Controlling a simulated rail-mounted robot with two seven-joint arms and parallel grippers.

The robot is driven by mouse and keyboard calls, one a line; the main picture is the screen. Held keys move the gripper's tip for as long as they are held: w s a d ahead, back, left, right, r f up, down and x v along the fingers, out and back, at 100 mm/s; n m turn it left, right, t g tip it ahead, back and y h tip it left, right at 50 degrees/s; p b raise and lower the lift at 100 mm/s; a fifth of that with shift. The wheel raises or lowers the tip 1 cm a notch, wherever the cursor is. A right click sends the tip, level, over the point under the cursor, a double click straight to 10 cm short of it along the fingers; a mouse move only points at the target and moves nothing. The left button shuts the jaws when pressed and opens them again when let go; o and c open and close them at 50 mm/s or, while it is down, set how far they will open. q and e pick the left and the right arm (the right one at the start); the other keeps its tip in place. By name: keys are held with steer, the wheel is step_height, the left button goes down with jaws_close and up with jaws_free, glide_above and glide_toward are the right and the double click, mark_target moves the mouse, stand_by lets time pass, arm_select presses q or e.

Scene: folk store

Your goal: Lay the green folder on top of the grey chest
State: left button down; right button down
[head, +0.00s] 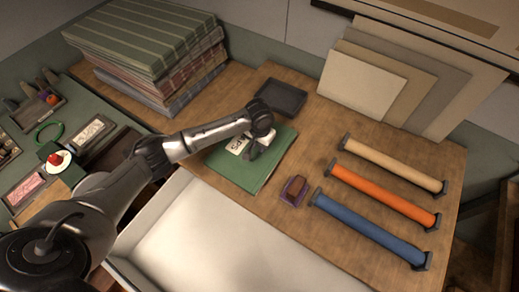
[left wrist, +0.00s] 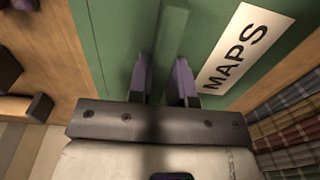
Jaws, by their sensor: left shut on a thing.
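The green folder (head: 262,172) with a white label lies flat at the front left of the wooden counter; I cannot tell whether it is resting or slightly raised. In the left wrist view the folder (left wrist: 110,45) shows a raised green ridge beside a "MAPS" label (left wrist: 240,48). My left gripper (head: 250,152) is over the folder, and in the wrist view its two purple fingers (left wrist: 164,82) are shut on the ridge. No thing is clearly identifiable as the grey chest. My right gripper is not in view.
A dark tray (head: 281,97) is behind the folder and a small purple-based block (head: 293,190) is to its right. Blue (head: 367,230), orange (head: 383,194) and tan (head: 394,165) rolls lie farther right. Folded fabrics (head: 145,45) are stacked back left. A pale open drawer or box (head: 205,245) is in front.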

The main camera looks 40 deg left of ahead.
arm_select(q)
steer(key=shift+f, duration=1.9)
steer(key=c, duration=1.1)
jaws_free()
steer(key=shift+f, duration=0.15)
steer(key=shift+o, duration=0.2)
